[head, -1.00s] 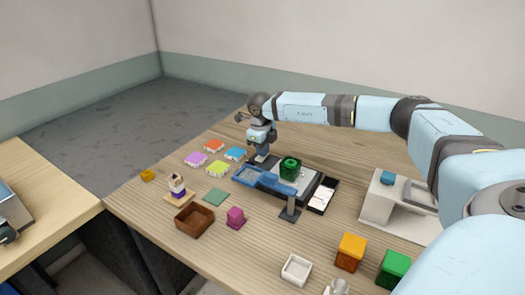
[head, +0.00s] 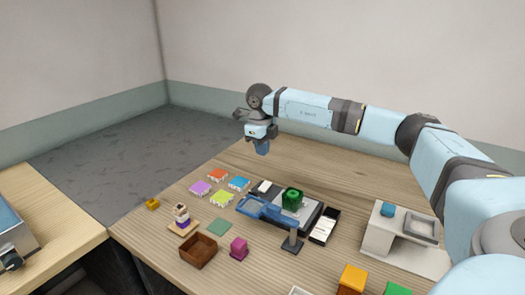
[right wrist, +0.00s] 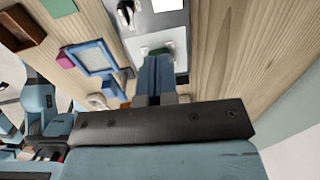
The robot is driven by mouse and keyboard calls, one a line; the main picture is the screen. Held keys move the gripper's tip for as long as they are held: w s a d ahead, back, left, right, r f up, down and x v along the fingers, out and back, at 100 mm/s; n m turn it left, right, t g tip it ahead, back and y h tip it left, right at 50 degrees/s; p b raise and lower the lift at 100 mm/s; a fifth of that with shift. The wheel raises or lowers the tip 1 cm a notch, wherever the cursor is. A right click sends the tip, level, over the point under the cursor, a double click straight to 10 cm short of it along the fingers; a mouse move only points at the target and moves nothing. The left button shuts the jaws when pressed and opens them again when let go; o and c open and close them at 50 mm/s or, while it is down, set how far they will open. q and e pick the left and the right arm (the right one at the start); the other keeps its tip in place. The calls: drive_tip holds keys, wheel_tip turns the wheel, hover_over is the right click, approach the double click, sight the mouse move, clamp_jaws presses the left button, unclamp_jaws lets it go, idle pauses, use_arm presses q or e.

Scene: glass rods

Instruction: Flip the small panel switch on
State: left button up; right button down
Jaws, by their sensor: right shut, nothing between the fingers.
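A dark panel with a grey face (head: 312,217) lies on the wooden table. A small white piece (head: 264,186), which looks like the switch, sits at its far left corner; its on or off position is too small to tell. My right gripper (head: 262,149) is above and behind that corner, shut and empty, pointing down and apart from the panel. In the right wrist view the blue fingers (right wrist: 156,72) are together in front of the grey panel (right wrist: 172,30) and hide part of it. My left gripper is not in view.
A green block (head: 292,198) is at the panel. A blue frame on a stand (head: 265,210) is beside it, in front. Colored tiles (head: 222,199) and a brown box (head: 198,251) are to the left. The table behind is clear.

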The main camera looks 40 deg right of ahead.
sight(268, 184)
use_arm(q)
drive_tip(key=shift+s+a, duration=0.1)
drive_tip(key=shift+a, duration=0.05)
use_arm(e)
drive_tip(key=shift+a+r, duration=0.1)
use_arm(q)
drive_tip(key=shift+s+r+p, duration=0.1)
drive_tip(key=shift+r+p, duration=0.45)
drive_tip(key=shift+p, duration=0.6)
use_arm(e)
drive_tip(key=shift+w+d+r+h, duration=0.1)
drive_tip(key=shift+w+d+h, duration=0.1)
drive_tip(key=shift+d+h, duration=0.4)
drive_tip(key=f, duration=0.4)
drive_tip(key=d+f, duration=0.1)
drive_tip(key=f, duration=0.3)
drive_tip(key=d+f, duration=0.1)
drive_tip(key=f, duration=0.3)
drive_tip(key=shift+w+f, duration=0.3)
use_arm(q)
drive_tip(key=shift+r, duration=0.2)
use_arm(e)
drive_tip(key=shift+d+f, duration=0.1)
drive_tip(key=shift+f, duration=0.55)
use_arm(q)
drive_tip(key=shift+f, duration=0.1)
